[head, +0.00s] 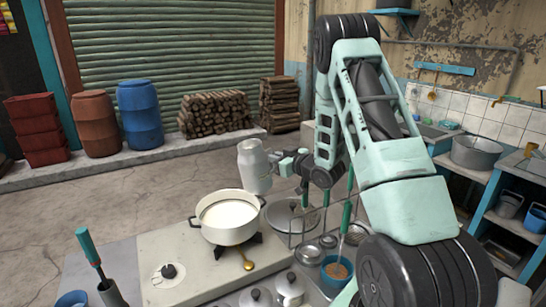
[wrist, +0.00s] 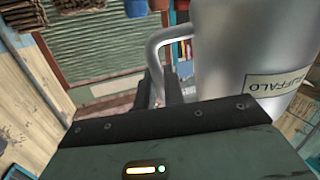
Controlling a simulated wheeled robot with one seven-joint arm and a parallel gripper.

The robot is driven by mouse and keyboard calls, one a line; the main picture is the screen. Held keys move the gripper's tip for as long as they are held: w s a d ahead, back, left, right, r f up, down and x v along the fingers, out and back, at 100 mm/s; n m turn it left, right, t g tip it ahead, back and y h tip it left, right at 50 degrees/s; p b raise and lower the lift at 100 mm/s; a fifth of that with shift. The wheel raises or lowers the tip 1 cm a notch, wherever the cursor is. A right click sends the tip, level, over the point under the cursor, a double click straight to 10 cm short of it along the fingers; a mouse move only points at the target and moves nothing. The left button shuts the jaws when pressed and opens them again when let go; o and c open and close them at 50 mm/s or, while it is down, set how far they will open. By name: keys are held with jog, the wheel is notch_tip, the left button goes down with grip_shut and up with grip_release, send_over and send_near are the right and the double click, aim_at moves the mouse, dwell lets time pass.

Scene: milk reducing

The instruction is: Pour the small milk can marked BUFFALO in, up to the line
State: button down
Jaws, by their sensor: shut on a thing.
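A small metal milk can (head: 254,168) is held in the air by my gripper (head: 277,160), just above and to the right of the pot. The gripper (wrist: 163,88) is shut on the can's side handle. The can looks close to upright in the head view. A white pot (head: 228,235) on the burner holds white liquid (head: 229,214). I cannot make out a line inside the pot.
A green-handled tool (head: 88,248) stands at the left.

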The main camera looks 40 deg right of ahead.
jog(key=shift+s+d+r+n+g+p, duration=0.25)
jog(key=shift+r+n+g+p, duration=0.3)
jog(key=shift+p, duration=0.95)
jog(key=shift+s+d+r+n+g+p, duration=0.3)
jog(key=shift+r+g+p, duration=0.3)
jog(key=shift+p, duration=0.85)
jog(key=shift+h, duration=0.4)
jog(key=shift+s+d+f+n+g+h+p, duration=0.15)
jog(key=shift+f+n+g+h+p, duration=0.15)
jog(key=shift+f+n+g+p, duration=0.5)
jog(key=shift+f+n+g+h+p, duration=0.2)
jog(key=shift+n+g+h+p, duration=0.2)
jog(key=shift+n+g+p, duration=0.45)
jog(key=shift+m+p, duration=0.3)
jog(key=shift+w+a+r+n+g+h, duration=0.3)
jog(key=shift+w+a+n+g+h, duration=0.15)
jog(key=shift+n+g+h, duration=0.35)
jog(key=shift+w+a+r+n+g+h+p, duration=0.35)
jog(key=shift+w+a+n+g+h, duration=0.2)
jog(key=shift+g+h, duration=0.35)
jog(key=shift+r, duration=0.15)
